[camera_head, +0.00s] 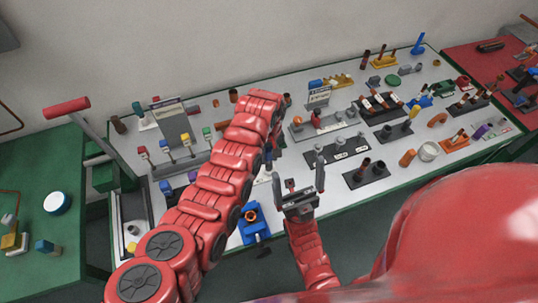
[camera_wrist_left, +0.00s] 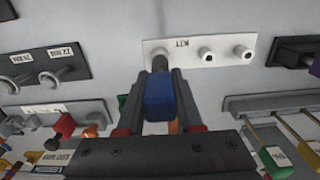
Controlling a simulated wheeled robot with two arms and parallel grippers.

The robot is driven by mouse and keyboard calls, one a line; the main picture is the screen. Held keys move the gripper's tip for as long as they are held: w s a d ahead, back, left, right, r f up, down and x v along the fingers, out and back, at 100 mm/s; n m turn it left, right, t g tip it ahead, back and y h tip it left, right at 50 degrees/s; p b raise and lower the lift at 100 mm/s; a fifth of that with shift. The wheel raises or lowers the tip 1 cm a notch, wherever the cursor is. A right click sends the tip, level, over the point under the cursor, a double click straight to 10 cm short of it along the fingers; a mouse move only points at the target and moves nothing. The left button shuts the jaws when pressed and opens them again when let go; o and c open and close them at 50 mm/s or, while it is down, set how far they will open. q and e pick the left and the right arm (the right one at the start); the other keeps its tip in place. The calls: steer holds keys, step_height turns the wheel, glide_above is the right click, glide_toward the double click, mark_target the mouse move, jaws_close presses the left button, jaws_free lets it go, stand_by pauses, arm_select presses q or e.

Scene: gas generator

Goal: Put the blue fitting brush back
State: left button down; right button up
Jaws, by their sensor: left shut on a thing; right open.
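In the left wrist view, my left gripper (camera_wrist_left: 160,78) is shut on the blue fitting brush (camera_wrist_left: 160,102). The brush's dark tip points at the left end of a white holder (camera_wrist_left: 202,50) marked KIT. The tip overlaps the holder's edge in the picture; I cannot tell if it is inserted. My right gripper (camera_head: 300,190) is open and empty, above the front part of the table.
The grey table (camera_head: 335,190) carries several tool racks, including a dark rack (camera_head: 340,149) and a grey rack (camera_wrist_left: 45,76). A blue block with an orange ring (camera_head: 252,222) is at the front edge. Green tables stand at left; a red one is at right.

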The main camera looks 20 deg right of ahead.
mark_target(269, 163)
arm_select(q)
steer(key=shift+f+b, duration=1.25)
steer(key=shift+f, duration=0.5)
steer(key=shift+c, duration=2.4)
jaws_free()
steer(key=shift+r, duration=0.15)
step_height(269, 163, up, 5)
steer(key=shift+w+f+b, duration=0.1)
steer(key=shift+w+b, duration=0.05)
steer(key=shift+b, duration=0.85)
step_height(269, 163, up, 7)
steer(key=shift+r+p, duration=0.2)
steer(key=shift+p, duration=0.8)
step_height(269, 163, up, 4)
steer(key=shift+f, duration=0.1)
steer(key=shift+r+b, duration=0.3)
steer(key=shift+r, duration=0.3)
steer(key=shift+s, duration=0.2)
